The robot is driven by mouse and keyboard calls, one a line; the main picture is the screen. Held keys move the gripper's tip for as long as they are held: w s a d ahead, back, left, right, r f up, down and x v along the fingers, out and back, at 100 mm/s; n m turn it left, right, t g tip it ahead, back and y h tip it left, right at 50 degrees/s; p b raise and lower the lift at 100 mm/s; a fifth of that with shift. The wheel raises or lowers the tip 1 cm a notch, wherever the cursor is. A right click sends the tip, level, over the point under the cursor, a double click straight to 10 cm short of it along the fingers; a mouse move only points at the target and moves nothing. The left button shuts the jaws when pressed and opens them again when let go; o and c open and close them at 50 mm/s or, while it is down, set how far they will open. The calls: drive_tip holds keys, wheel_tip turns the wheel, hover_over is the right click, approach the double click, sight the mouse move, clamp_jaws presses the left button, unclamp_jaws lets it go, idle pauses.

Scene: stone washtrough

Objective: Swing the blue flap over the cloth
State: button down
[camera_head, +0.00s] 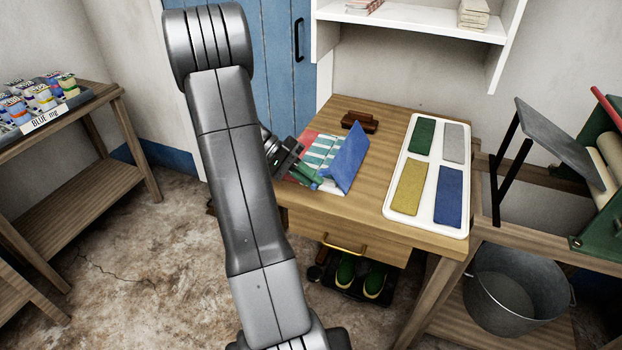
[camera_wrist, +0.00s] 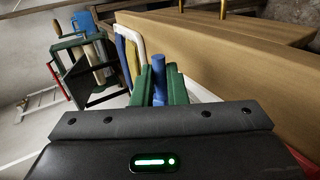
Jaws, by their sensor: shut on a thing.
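The blue flap (camera_head: 346,158) stands raised and tilted on the wooden table, at the right side of the striped teal-and-white cloth (camera_head: 322,148). A red part (camera_head: 306,138) shows at the cloth's left. My gripper (camera_head: 314,181) reaches in from the left, low at the flap's near edge, with its green fingers shut on the flap. In the wrist view, my gripper (camera_wrist: 159,88) has a narrow blue piece of the flap (camera_wrist: 158,75) between its fingers. My gripper and arm hide part of the cloth's near left side.
A white tray (camera_head: 393,222) with green, grey, yellow and blue pads lies right of the flap. A brown wooden block (camera_head: 360,121) is behind it. A white shelf (camera_head: 410,24) hangs above the table's back. A metal bucket (camera_head: 518,292) stands at lower right.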

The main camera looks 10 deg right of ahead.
drive_tip(key=shift+s+f, duration=0.1)
drive_tip(key=shift+f, duration=0.55)
drive_tip(key=c, duration=1.9)
unclamp_jaws()
drive_tip(key=shift+a, duration=0.1)
drive_tip(key=o, duration=0.4)
drive_tip(key=shift+w+a, duration=0.15)
drive_tip(key=shift+w, duration=0.1)
drive_tip(key=shift+o, duration=0.2)
drive_tip(key=shift+r, duration=0.1)
drive_tip(key=shift+r, duration=0.1)
drive_tip(key=shift+w+a+r, duration=0.15)
drive_tip(key=shift+w, duration=0.05)
drive_tip(key=v, duration=1.3)
drive_tip(key=shift+a+p, duration=0.1)
drive_tip(key=shift+p, duration=0.3)
